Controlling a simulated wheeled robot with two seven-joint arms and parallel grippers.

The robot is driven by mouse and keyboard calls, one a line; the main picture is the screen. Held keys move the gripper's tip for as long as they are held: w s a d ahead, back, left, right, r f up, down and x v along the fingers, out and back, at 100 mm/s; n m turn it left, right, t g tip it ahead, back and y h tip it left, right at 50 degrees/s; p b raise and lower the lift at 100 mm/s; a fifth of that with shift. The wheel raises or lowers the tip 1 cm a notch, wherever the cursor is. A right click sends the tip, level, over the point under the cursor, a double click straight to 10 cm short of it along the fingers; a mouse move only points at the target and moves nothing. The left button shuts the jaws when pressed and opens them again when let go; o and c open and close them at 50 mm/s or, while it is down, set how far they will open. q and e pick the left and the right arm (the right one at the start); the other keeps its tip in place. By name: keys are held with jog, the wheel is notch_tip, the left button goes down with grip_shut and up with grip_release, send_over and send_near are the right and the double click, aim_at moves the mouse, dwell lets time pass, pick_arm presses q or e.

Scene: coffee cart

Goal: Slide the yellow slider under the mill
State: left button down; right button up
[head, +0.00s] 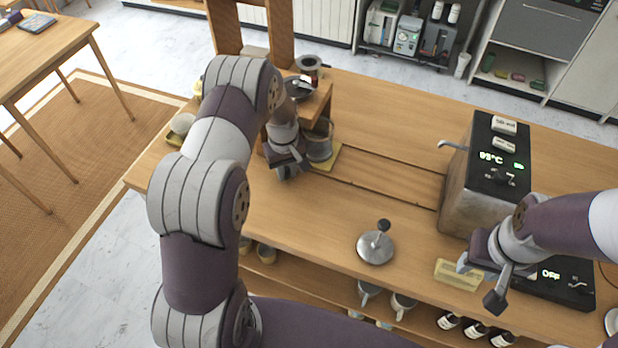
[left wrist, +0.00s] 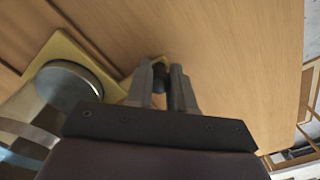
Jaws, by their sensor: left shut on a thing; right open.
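The yellow slider (head: 329,160) lies on the wooden counter beside the mill's wooden stand, with a grey cup (head: 319,142) on it. In the left wrist view the slider (left wrist: 62,46) shows its yellow edge around the round cup (left wrist: 68,84). The mill (head: 299,88) sits on top of the stand; my left arm partly hides both. My left gripper (head: 287,172) is low at the slider's near side. Its fingers (left wrist: 167,80) are shut on the slider's dark knob (left wrist: 159,66). My right gripper (head: 480,283) is open and empty over the right counter.
A yellow tray (head: 460,274) lies near my right gripper. A boxy machine (head: 487,180) with a display stands at right. A grooved track (head: 390,180) runs between slider and machine. The counter's middle is mostly clear.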

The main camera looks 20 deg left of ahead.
pick_arm(q)
jog(key=a, duration=0.5)
jog(key=shift+w+a+b, duration=0.15)
jog(key=shift+a+b, duration=0.25)
jog(key=shift+a+r, duration=0.1)
jog(key=c, duration=1)
grip_release()
jog(key=shift+a, duration=0.3)
jog(key=shift+d, duration=0.2)
